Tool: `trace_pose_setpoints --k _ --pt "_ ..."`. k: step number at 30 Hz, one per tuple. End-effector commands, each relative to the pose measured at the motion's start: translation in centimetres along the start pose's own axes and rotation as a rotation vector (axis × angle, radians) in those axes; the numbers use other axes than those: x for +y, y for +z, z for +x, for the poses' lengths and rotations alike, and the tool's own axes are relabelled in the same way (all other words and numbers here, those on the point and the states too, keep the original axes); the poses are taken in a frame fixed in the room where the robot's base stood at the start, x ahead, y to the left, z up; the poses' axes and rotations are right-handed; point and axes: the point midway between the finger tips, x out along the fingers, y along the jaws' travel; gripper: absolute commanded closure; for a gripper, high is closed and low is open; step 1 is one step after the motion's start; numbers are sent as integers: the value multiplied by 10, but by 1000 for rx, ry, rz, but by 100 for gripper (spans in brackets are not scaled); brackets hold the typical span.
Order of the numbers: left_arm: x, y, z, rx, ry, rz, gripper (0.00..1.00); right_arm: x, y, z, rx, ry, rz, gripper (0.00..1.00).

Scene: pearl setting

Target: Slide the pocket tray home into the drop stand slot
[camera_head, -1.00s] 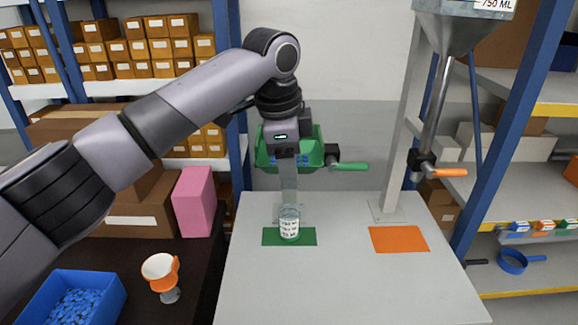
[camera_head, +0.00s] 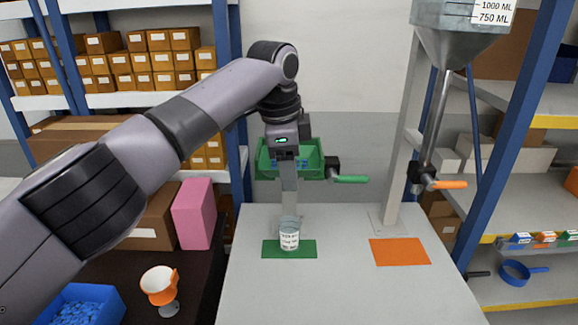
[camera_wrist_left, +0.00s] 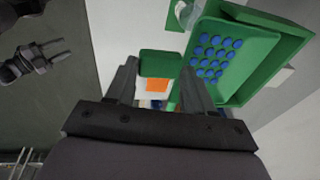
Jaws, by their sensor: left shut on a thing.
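My left gripper (camera_head: 286,156) is at the green tray assembly (camera_head: 304,160) above the table. In the left wrist view its fingers (camera_wrist_left: 160,84) are shut on a green piece (camera_wrist_left: 160,62) that shows between the fingertips; I take it as part of the pocket tray. A green tray with rows of blue discs (camera_wrist_left: 215,55) lies just right of the fingers. The drop stand has a grey post (camera_head: 289,190) and a green valve handle (camera_head: 351,179). The slot is hidden behind my gripper. A dark two-pronged gripper (camera_wrist_left: 62,54), seemingly my right one, shows with prongs apart.
A clear beaker (camera_head: 289,240) stands on a green mat (camera_head: 270,249) under the stand. An orange mat (camera_head: 400,252) lies to the right, below a metal hopper (camera_head: 462,45) with an orange handle (camera_head: 450,184). The table's front is clear.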

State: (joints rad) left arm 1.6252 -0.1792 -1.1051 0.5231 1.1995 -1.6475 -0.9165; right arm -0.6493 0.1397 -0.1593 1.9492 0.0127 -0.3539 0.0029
Motion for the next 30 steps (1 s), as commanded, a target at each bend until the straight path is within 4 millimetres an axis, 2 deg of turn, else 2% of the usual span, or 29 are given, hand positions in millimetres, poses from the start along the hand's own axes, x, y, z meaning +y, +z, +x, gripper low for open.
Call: trace_pose_setpoints --k 7,8,9,10,20,23,30 --pt "0 0 0 -1 3 -2 100 0 0 0 0 0 0 57" --pt "0 0 0 -1 3 -2 37 0 0 0 0 0 0 57" --pt "0 0 0 -1 3 -2 24 0 0 0 0 0 0 57" --pt "0 0 0 -1 3 -2 17 0 0 0 0 0 0 57" --pt "0 0 -3 -1 3 -2 17 0 0 0 0 0 0 57" --pt "0 0 -14 0 1 -2 17 0 0 0 0 0 0 57" --pt "0 -1 -54 1 1 -2 17 0 0 0 0 0 0 57"
